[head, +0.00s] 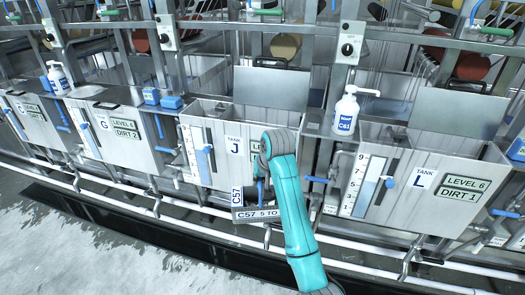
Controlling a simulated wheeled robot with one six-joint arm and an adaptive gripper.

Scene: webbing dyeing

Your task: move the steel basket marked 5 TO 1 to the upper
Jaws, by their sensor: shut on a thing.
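The steel basket (258,214) shows in the head view in front of tank J. Its front plate reads "C57 5 TO", and the rest of that line is hidden behind my teal arm. A "C57" tag stands upright at its left side. My gripper (262,183) is at the basket, mostly hidden by my arm, and is shut on it. The fingers and the exact hold are not clear to see. I cannot tell which place is the upper.
Tank J (220,165) is right behind the basket, with tank L (425,195) to the right and tank G (110,135) to the left. A white pump bottle (345,115) stands on the ledge between J and L. Pipes run along the front; wet floor (70,245) lies clear at lower left.

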